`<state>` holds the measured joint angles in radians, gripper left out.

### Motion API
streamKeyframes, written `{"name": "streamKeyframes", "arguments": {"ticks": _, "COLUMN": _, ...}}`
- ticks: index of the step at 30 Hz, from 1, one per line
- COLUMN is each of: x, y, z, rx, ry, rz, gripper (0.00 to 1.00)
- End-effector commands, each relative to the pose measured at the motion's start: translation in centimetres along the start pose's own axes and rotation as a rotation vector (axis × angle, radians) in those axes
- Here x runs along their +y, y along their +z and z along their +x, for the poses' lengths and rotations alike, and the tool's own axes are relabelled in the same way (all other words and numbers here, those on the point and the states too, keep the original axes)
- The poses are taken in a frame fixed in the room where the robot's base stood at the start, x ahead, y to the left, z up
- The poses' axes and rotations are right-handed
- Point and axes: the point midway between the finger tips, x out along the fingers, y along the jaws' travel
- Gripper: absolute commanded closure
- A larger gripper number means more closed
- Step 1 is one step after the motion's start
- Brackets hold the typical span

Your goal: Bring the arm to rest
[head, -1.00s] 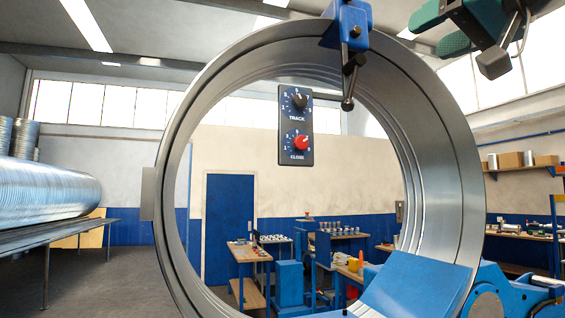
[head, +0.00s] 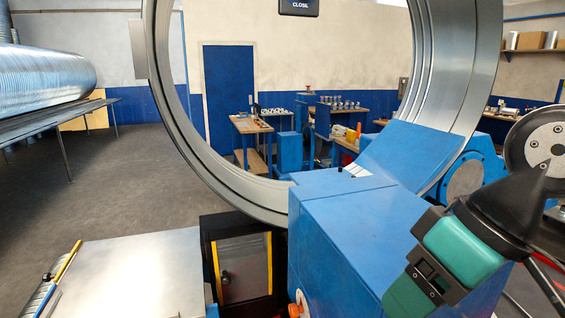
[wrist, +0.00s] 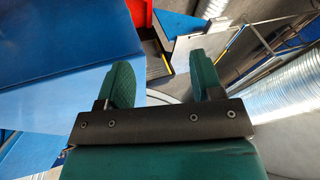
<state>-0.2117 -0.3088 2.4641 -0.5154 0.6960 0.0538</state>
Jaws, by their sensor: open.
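My gripper (wrist: 159,72) shows in the wrist view with its two teal fingers well apart. Nothing is held between them. Teal and dark parts of my arm show at the lower right of the head view, in front of the blue machine housing (head: 345,235). I cannot make out the fingertips clearly there.
A large steel ring (head: 160,110) stands upright behind the blue housing. A blue sloped plate (head: 410,155) lies at its lower right. A metal-topped table (head: 135,275) is at the lower left. A spiral duct (head: 45,80) rests on a rack (head: 60,115). Open floor lies between.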

Motion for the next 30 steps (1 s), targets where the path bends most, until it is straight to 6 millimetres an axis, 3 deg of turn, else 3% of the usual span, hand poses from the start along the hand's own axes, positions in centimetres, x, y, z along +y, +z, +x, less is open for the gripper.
{"name": "streamKeyframes", "arguments": {"ticks": 3, "x": -0.8, "y": 4.8, "z": 2.3, "rx": -0.147, "ry": -0.017, "rz": -0.050, "gripper": 0.40}}
{"name": "streamKeyframes", "arguments": {"ticks": 4, "x": -0.4, "y": 5.4, "z": 3.5, "rx": -0.151, "ry": -0.016, "rz": -0.053, "gripper": 0.40}}
{"name": "streamKeyframes", "arguments": {"ticks": 18, "x": 3.1, "y": 8.6, "z": 14.0, "rx": -0.136, "ry": -0.014, "rz": -0.046, "gripper": 0.40}}
{"name": "streamKeyframes", "arguments": {"ticks": 22, "x": 3.5, "y": 8.9, "z": 15.0, "rx": -0.135, "ry": -0.014, "rz": -0.046, "gripper": 0.40}}
{"name": "streamKeyframes", "arguments": {"ticks": 30, "x": 3.5, "y": 9.0, "z": 15.1, "rx": -0.135, "ry": -0.014, "rz": -0.046, "gripper": 0.40}}
